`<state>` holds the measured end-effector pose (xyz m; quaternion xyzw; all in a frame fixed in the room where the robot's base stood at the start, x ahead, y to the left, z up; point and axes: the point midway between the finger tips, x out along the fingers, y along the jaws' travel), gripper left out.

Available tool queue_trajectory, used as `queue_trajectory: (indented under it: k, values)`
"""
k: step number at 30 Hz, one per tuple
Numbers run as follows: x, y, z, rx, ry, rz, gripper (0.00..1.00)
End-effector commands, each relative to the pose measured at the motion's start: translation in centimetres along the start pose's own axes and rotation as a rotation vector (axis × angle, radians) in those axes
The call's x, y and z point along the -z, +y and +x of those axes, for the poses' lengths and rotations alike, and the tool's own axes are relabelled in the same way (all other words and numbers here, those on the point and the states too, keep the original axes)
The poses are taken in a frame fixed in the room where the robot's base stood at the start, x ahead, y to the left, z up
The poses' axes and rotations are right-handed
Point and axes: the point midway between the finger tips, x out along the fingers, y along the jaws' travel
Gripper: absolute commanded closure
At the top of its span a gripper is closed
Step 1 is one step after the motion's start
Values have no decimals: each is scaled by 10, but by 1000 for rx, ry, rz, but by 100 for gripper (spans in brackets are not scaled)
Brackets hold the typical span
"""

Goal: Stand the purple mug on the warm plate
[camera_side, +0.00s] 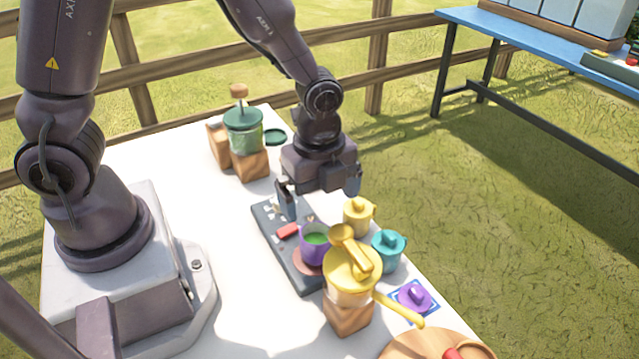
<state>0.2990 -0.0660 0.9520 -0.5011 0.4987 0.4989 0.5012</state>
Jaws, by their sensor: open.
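The purple mug (313,248) holds something green and looks upright. It stands at a reddish round plate (305,266) on a dark grey slab (283,256); the plate shows at the mug's lower left. The mug's right side and base are partly hidden by a yellow-lidded jar, so I cannot tell whether it rests fully on the plate. My gripper (321,198) is open and empty, above the far part of the slab and behind the mug, apart from it. A red piece (287,231) lies on the slab between them.
The yellow-lidded jar (350,283) on a wooden block stands close in front of the mug. A yellow pot (357,218) and a teal pot (388,252) stand to its right. A purple lid (415,297) lies near the right edge. A green jar (243,132) stands behind. The white table (235,270) is clear left of the slab.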

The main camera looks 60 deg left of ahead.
Motion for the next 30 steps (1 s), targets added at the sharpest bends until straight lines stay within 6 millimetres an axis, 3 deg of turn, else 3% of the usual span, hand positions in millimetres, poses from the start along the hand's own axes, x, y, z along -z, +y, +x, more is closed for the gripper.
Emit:
queue_trajectory:
  k: [6, 10, 14, 21, 25, 30]
  values:
    - [0, 0, -23, 8, 2, -15, 0]
    - [-7, 1, -49, 54, 16, -150, 0]
    - [-22, 12, -96, 141, 57, -438, 0]
    - [-50, 57, -170, 296, 205, -1055, 0]
    - [-59, 81, -192, 349, 294, -1314, 0]
    - [-65, 99, -203, 378, 367, -1500, 0]
